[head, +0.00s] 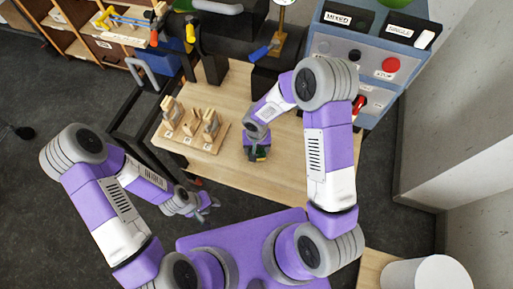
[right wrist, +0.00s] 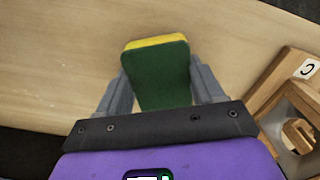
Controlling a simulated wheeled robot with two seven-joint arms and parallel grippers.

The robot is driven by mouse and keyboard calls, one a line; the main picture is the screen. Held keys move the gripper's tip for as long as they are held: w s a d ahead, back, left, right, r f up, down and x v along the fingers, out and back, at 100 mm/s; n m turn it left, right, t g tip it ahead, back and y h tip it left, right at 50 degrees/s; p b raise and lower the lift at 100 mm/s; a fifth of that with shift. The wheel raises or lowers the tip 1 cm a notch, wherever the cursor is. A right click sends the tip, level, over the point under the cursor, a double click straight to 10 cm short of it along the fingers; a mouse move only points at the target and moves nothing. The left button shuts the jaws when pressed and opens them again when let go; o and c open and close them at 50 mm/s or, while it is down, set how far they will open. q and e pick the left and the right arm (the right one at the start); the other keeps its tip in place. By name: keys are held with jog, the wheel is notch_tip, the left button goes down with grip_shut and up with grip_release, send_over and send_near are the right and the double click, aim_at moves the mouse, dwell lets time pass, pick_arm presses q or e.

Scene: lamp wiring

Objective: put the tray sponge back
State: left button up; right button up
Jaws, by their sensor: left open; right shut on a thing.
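The sponge is green with a yellow layer, and it shows clearly in the right wrist view (right wrist: 162,75). My right gripper (right wrist: 160,82) is shut on it, with one grey finger on each side. In the head view the right gripper (head: 257,154) is over the middle of the wooden table, and only a small dark green part of the sponge shows below it. I cannot tell whether the sponge touches the table. My left gripper (head: 206,207) is open and empty, off the table's front left edge. I cannot make out a tray.
A wooden rack (head: 183,138) with upright pieces and lettered labels stands on the table left of the right gripper. The tabletop (head: 285,175) near the right gripper is clear.

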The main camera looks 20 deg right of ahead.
aim_at(257, 149)
jog(key=shift+f, duration=0.15)
jog(key=o, duration=1.2)
notch_tip(257, 149, up, 12)
jog(key=p, duration=0.4)
